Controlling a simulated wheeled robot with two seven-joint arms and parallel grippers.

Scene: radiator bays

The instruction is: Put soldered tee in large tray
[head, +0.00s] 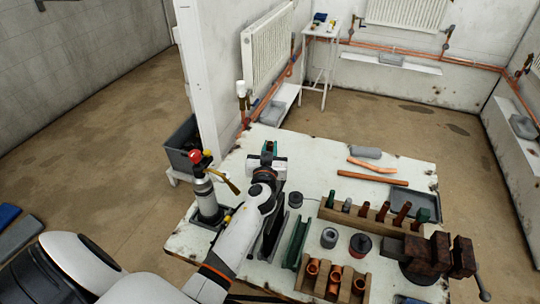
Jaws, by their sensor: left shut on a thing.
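My left gripper (268,158) is over the far left part of the white workbench (310,150). It is shut on a small, dark green thing (268,147), mostly hidden by the gripper; I cannot tell whether it is the soldered tee. Copper fittings (312,268) that look like tees sit in a wooden block at the bench's near edge. A dark grey tray (428,194) lies at the bench's right side. Another dark tray (198,223) under the torch bottle lies at the left. My right gripper is not in view.
A wooden rack (375,226) with copper and green pieces crosses the bench. A rusty vise (428,252) stands at the near right. A gas torch (204,192) stands left of my arm. Copper pipes (372,179) lie at the back. Bare bench shows around (320,160).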

